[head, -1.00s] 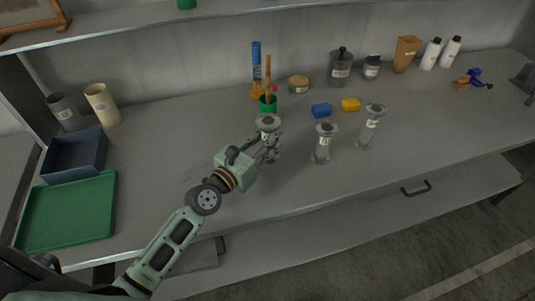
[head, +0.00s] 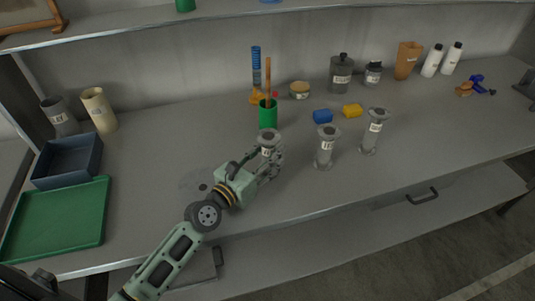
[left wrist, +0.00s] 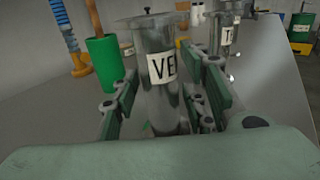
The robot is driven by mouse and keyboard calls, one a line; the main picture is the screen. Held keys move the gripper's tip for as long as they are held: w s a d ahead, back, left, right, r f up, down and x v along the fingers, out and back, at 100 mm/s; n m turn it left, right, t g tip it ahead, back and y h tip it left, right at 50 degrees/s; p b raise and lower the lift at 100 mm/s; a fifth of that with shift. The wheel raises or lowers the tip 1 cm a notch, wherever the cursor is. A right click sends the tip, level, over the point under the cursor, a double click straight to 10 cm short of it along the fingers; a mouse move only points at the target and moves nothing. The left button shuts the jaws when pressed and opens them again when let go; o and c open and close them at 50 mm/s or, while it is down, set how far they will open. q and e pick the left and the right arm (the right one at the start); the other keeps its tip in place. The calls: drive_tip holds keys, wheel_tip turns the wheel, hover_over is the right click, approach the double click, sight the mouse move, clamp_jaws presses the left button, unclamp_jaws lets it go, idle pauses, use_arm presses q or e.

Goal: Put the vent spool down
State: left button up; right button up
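The vent spool (head: 268,137) is a grey flanged cylinder with a white label, upright at the middle of the bench. In the left wrist view the vent spool (left wrist: 162,75) stands between the finger pads, its label reading "VE". My left gripper (head: 270,162) is shut on its body from the front left; it also fills the left wrist view (left wrist: 165,105). The foot of the spool is hidden by the fingers, so I cannot tell whether it touches the bench. My right gripper is not in view.
Two similar labelled spools stand to the right, a nearer one (head: 326,148) and a farther one (head: 374,132). A green cup (head: 267,114) is close behind the vent spool. Blue (head: 322,116) and yellow (head: 352,110) blocks lie behind.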

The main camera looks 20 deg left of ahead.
use_arm(q)
drive_tip(key=shift+r, duration=0.1)
drive_tip(key=shift+r+p, duration=0.2)
drive_tip(key=shift+p, duration=0.1)
drive_tip(key=b+v, duration=0.1)
drive_tip(key=v, duration=0.4)
drive_tip(key=b+v, duration=0.2)
drive_tip(key=v, duration=0.3)
drive_tip(key=shift+s+a+f, duration=0.15)
drive_tip(key=shift+s+f, duration=0.05)
drive_tip(key=shift+s, duration=0.15)
drive_tip(key=shift+s+a+r, duration=0.2)
drive_tip(key=shift+s, duration=0.4)
drive_tip(key=shift+f, duration=0.1)
